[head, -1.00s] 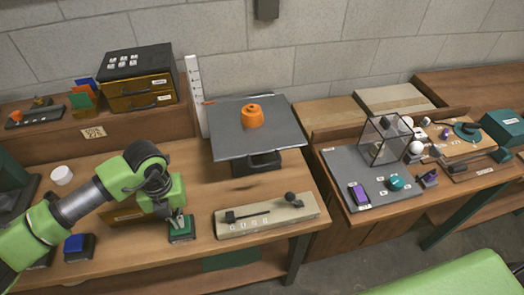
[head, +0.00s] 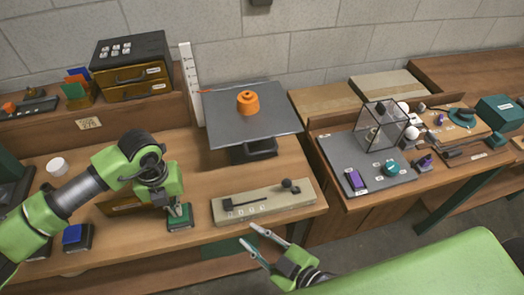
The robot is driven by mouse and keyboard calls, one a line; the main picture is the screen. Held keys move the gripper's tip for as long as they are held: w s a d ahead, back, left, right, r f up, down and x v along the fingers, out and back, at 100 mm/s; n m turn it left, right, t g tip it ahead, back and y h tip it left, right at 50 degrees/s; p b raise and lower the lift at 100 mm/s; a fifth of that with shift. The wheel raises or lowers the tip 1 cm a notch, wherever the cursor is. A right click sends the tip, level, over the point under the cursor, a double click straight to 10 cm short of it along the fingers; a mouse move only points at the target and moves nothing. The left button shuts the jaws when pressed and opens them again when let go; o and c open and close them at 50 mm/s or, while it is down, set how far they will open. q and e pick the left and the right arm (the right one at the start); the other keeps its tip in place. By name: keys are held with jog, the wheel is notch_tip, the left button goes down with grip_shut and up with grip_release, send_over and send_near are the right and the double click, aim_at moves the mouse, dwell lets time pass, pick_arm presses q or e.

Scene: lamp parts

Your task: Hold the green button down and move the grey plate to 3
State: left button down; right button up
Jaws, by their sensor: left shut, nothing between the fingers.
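The green button (head: 180,223) sits on a dark base near the front of the left table. My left gripper (head: 177,211) is shut and empty, its tips pointing down at the button's top and seemingly touching it. The grey plate (head: 224,127) stands raised on a dark support, with an orange knobbed object (head: 247,102) on it. A white upright scale (head: 190,90) stands at its left edge, with a red pointer beside it; its numbers are too small to read. My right gripper (head: 247,240) is open and empty in front of the table's front edge.
A beige panel (head: 240,212) with a slot and a dark knob (head: 287,184) lies in front of the plate. A blue button (head: 76,236) is at left. A drawer box (head: 130,65) stands behind. The right table holds a glass case and small parts.

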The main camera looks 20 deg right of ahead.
jog(key=w+d+r+n+t+h, duration=0.1)
jog(key=w+d+r+n, duration=0.25)
jog(key=d+r, duration=0.25)
jog(key=n+t, duration=0.1)
jog(key=n, duration=0.6)
send_near(263, 151)
jog(key=x, duration=1)
jog(key=shift+f, duration=0.3)
grip_shut()
